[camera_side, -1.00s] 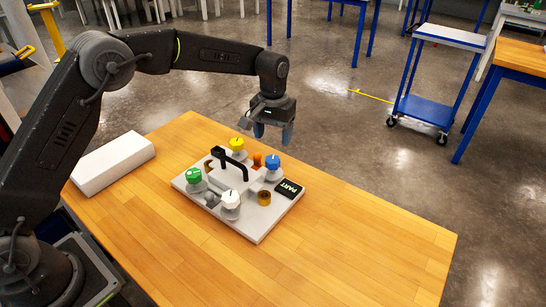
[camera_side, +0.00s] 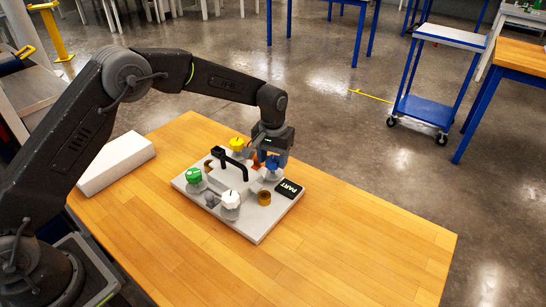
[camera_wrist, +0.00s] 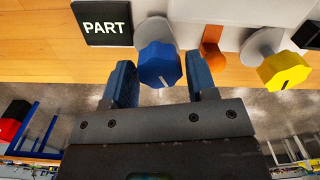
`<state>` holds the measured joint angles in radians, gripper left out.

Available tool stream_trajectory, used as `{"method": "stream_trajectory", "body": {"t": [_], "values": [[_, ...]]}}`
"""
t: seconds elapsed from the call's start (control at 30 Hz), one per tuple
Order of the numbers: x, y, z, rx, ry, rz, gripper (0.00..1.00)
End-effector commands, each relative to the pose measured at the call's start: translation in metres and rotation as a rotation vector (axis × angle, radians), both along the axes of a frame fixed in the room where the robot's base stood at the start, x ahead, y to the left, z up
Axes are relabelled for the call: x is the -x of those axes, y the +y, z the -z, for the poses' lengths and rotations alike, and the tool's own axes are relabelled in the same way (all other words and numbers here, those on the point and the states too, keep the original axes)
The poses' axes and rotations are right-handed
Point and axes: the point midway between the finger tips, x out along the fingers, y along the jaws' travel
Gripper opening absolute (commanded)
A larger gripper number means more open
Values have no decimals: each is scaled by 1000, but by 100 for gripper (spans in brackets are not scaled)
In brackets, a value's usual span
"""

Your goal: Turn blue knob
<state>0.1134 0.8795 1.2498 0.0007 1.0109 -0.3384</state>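The blue knob (camera_wrist: 159,64) sits on a grey round base at the right rear corner of the light grey panel (camera_side: 262,229). It also shows in the side view (camera_side: 272,163), partly covered by my gripper. My gripper (camera_wrist: 162,78) is open, with one finger on each side of the blue knob. In the wrist view, a small gap shows between the knob and each finger. In the side view my gripper (camera_side: 270,158) is low over the knob, pointing down.
The panel also bears a yellow knob (camera_side: 237,143), a green knob (camera_side: 194,175), a white knob (camera_side: 231,199), a black handle (camera_side: 229,163) and a black PART plate (camera_side: 289,189). A white block (camera_side: 115,161) lies at the left. The table's right side (camera_side: 370,240) is clear.

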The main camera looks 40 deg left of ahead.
Motion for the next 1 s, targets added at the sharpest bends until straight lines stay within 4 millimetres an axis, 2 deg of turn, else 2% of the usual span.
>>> {"method": "stream_trajectory", "body": {"t": [0.03, 0.37, 0.67, 1.0], "values": [[0, 0, 0, 0, 0, 0, 47], [0, 0, -1, 0, 0, 0, 17], [0, 0, -1, 0, 0, 42, 17], [0, 0, -1, 0, 2, 271, 17]]}}
